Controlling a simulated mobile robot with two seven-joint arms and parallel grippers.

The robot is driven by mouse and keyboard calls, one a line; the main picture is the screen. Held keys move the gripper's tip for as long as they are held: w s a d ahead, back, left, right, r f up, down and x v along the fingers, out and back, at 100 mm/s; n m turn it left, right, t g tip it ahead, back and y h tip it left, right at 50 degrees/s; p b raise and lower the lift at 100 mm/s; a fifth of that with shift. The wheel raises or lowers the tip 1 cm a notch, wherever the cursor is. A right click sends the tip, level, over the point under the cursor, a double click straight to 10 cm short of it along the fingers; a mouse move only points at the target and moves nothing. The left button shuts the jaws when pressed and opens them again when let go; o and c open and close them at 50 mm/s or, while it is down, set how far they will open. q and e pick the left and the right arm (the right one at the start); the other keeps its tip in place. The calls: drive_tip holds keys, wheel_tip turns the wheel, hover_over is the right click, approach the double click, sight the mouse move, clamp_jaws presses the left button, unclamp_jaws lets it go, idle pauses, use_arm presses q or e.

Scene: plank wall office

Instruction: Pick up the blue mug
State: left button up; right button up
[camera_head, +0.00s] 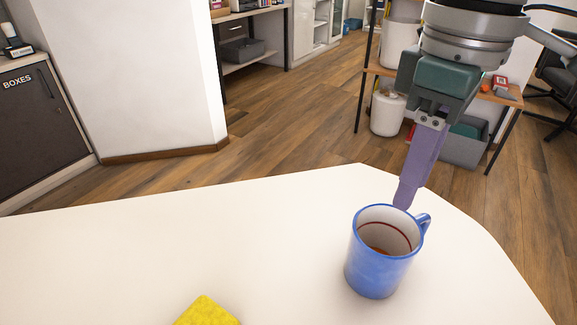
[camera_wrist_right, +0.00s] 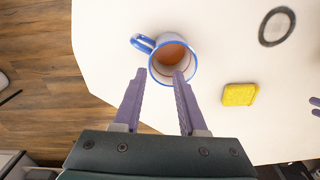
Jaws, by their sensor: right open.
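The blue mug (camera_head: 378,271) stands upright on the white table in the head view, its handle pointing to the upper right. It has a pale inside with a dark red line and brownish contents at the bottom. My right gripper (camera_head: 402,206) comes down from above, behind the mug's far rim. In the right wrist view, the right gripper (camera_wrist_right: 158,74) is open, with one finger overlapping the rim of the mug (camera_wrist_right: 154,66) and the other outside below the handle. Contact cannot be told. Purple fingertips of my left gripper (camera_wrist_right: 315,106) show at the right edge.
A yellow sponge (camera_head: 207,312) lies near the front of the white table (camera_head: 200,245). A dark ring (camera_wrist_right: 263,28) lies on the table in the wrist view. Table around the mug is mostly clear; its edge runs behind and right of it. A shelf with bins (camera_head: 388,112) stands beyond.

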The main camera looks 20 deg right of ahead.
use_arm(q)
drive_tip(key=shift+a+f, duration=0.15)
drive_tip(key=shift+f, duration=0.05)
drive_tip(key=shift+s+f+b, duration=0.15)
drive_tip(key=shift+f+b, duration=0.5)
drive_tip(key=shift+b, duration=0.1)
use_arm(e)
hover_over(399, 225)
wheel_tip(399, 225, down, 4)
use_arm(q)
drive_tip(key=shift+f+b, duration=0.9)
use_arm(e)
wheel_tip(399, 225, down, 5)
drive_tip(key=shift+d+r, duration=0.1)
drive_tip(key=shift+r, duration=0.05)
drive_tip(key=shift+f, duration=0.35)
clamp_jaws()
